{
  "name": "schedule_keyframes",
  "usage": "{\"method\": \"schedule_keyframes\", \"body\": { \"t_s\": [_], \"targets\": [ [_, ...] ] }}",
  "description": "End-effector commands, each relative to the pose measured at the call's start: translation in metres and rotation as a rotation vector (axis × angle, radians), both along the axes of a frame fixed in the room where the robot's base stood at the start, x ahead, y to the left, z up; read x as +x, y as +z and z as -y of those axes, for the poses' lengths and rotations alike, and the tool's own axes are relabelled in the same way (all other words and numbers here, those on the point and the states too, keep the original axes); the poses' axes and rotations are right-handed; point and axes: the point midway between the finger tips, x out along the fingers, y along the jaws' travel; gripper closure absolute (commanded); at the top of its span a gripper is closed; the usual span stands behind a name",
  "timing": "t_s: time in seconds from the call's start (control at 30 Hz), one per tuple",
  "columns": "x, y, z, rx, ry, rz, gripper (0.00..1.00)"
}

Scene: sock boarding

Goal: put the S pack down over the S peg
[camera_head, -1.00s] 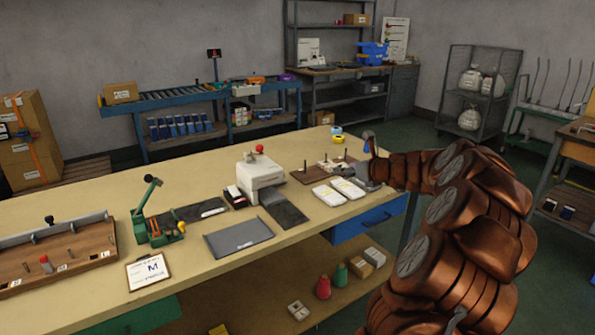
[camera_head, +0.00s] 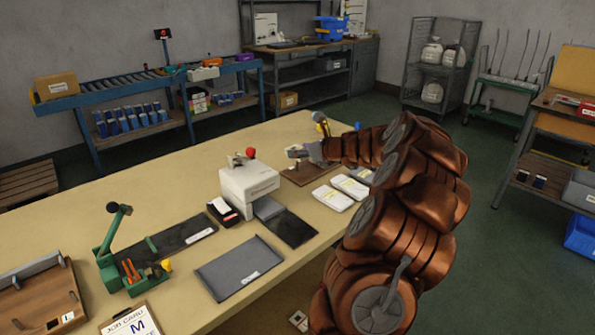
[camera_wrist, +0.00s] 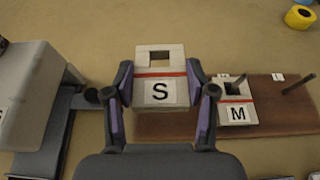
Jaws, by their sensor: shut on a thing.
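My gripper (camera_wrist: 160,82) is shut on the S pack (camera_wrist: 160,94), with one finger on each side. The pack is pale with a red band, a black S label and a square hole at its far end. In the wrist view it appears over the left end of the brown peg board (camera_wrist: 280,118). Bare tabletop shows through the hole. I cannot see the S peg; the pack or gripper may hide it. In the head view my gripper (camera_head: 315,152) is at the board (camera_head: 312,176), and the arm hides part of it.
The M pack (camera_wrist: 236,113) sits around the middle peg. A bare peg (camera_wrist: 298,85) stands to its right. A grey-white machine (camera_head: 249,187) and white packs (camera_head: 333,199) stand near the board. A yellow tape roll (camera_wrist: 300,17) lies beyond it.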

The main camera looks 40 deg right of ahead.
Motion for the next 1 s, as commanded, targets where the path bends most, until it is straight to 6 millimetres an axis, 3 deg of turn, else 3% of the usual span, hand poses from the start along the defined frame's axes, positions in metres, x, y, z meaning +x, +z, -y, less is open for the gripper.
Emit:
{"method": "schedule_keyframes", "body": {
  "t_s": [0.1, 0.37, 0.57, 0.97, 1.0],
  "targets": [
    [-0.003, -0.02, 0.004, 0.004, -0.009, -0.001, 0.84],
    [-0.004, -0.037, 0.005, 0.002, -0.009, -0.002, 0.84],
    [-0.003, -0.062, 0.004, 0.003, -0.008, -0.001, 0.84],
    [-0.002, -0.066, 0.003, 0.0, -0.004, -0.001, 0.84],
    [-0.002, -0.066, 0.003, 0.0, -0.004, -0.001, 0.41]
  ]
}}
